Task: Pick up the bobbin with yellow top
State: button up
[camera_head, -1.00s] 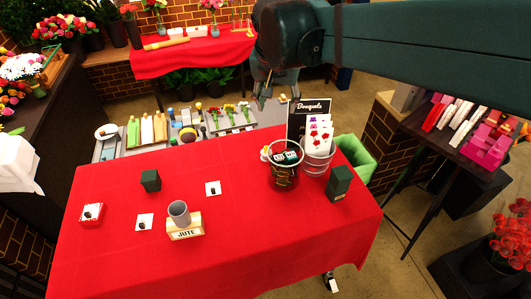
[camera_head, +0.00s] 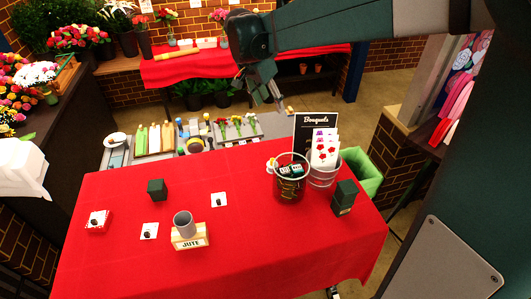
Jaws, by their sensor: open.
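My gripper (camera_head: 267,100) hangs open and empty from the wrist at top centre. In the picture it is above and right of a grey work surface with small tools, behind the red table. Among these tools a small upright item with a yellowish top (camera_head: 193,123) stands beside one with a blue top (camera_head: 179,122). These are too small for me to tell surely which is the bobbin. My gripper is to their right and touches nothing.
The red table (camera_head: 120,255) carries a dark glass jar (camera_head: 289,188), a metal bucket of cards (camera_head: 322,177), dark green boxes (camera_head: 157,189) and a grey cup (camera_head: 183,223) on a JUTE stand. A black Bouquets sign (camera_head: 307,128) stands at its back right.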

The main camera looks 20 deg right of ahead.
jog(key=w, duration=0.2)
send_over(272, 160)
jog(key=s+a, duration=0.1)
jog(key=a, duration=0.1)
notch_tip(272, 160, down, 26)
jog(key=shift+r, duration=0.15)
jog(key=shift+x, duration=1.25)
jog(key=shift+m, duration=0.3)
jog(key=shift+p+x, duration=0.55)
jog(key=shift+x, duration=2.05)
jog(key=c, duration=0.9)
